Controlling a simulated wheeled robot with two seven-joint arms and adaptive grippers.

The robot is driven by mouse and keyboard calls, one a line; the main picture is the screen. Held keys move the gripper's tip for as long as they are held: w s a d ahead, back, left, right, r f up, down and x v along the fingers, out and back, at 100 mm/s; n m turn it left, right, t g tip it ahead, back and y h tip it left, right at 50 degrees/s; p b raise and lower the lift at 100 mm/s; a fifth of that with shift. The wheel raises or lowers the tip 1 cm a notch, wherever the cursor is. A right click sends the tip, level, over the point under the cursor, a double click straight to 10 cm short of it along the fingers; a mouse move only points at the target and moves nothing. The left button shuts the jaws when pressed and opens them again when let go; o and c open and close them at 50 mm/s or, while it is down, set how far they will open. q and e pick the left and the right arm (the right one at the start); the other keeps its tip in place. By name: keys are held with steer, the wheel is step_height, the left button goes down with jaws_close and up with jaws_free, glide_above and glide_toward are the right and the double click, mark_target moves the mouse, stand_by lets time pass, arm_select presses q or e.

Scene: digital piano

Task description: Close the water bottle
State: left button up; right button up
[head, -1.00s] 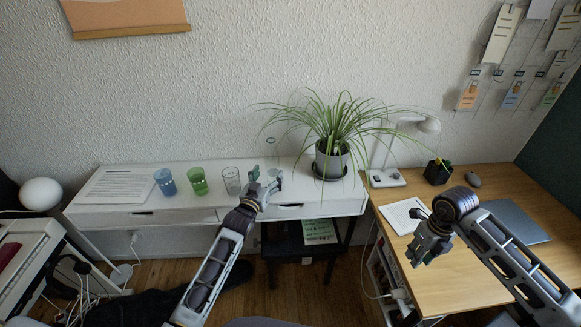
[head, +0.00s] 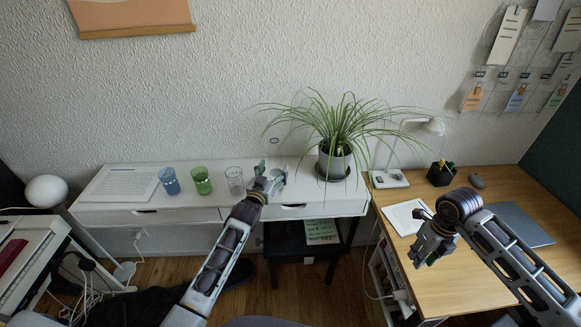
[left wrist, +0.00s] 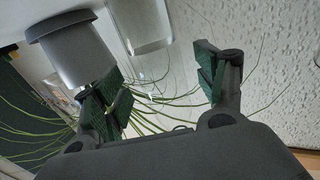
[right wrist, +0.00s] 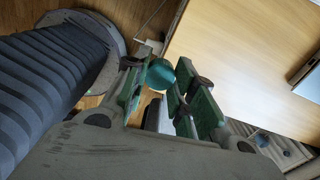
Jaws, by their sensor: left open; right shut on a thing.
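A clear bottle with a teal ring at its mouth (head: 274,141) appears to stand upright on the white desk, left of the plant; its transparent body is hard to make out. My left gripper (head: 269,172) is open at its lower part, fingers apart. In the left wrist view, a clear body (left wrist: 148,40), probably the bottle, shows beyond the open fingers (left wrist: 165,85); contact cannot be told. My right gripper (head: 428,252) is raised by the wooden desk's left edge. In the right wrist view, it is shut on a round teal cap (right wrist: 160,74).
A blue glass (head: 169,181), a green glass (head: 201,181) and a clear glass (head: 235,181) stand left of my left gripper. The potted plant (head: 334,162) is close on its right, leaves hanging around. A lamp (head: 388,179) and laptop (head: 520,225) are on the wooden desk (head: 430,290).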

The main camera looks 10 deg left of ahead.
mark_target(273, 146)
arm_select(q)
steer(key=shift+w+d, duration=0.15)
steer(key=shift+w, duration=1.2)
steer(key=c, duration=1.3)
steer(key=shift+r, duration=0.3)
steer(key=shift+r, duration=4.65)
steer(key=shift+r, duration=0.1)
